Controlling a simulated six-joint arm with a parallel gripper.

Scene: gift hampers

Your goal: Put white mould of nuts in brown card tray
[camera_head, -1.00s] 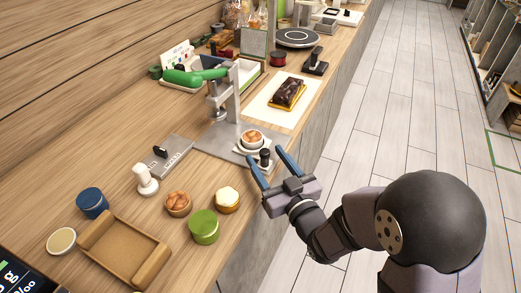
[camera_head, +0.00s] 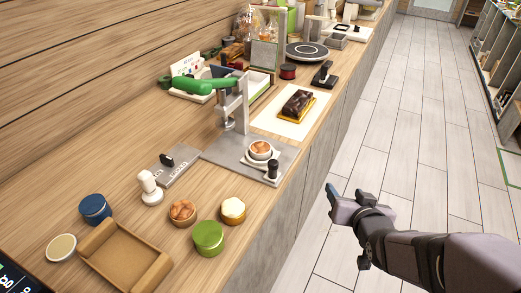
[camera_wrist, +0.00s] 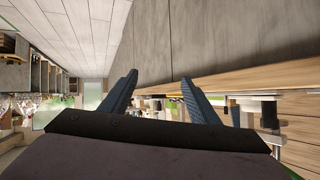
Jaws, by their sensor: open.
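The white mould of nuts (camera_head: 260,147) is a small white cup with a brown nutty top. It stands upright on the grey base plate of the press, close to a black knob. The brown card tray (camera_head: 122,257) lies empty at the near left of the counter, with raised ends. My gripper (camera_head: 345,200) is off the counter's right side, over the floor, clear of the mould. In the wrist view my gripper (camera_wrist: 160,88) shows two blue fingers spread apart with nothing between them. The mould and tray cannot be made out in the wrist view.
A press with a green handle (camera_head: 205,82) stands behind the mould. A brown nut cup (camera_head: 182,211), cream-topped cup (camera_head: 232,209), green tub (camera_head: 208,238), blue tub (camera_head: 95,208) and white-handled stamp (camera_head: 150,188) stand near the tray. A chocolate loaf (camera_head: 297,105) lies farther back.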

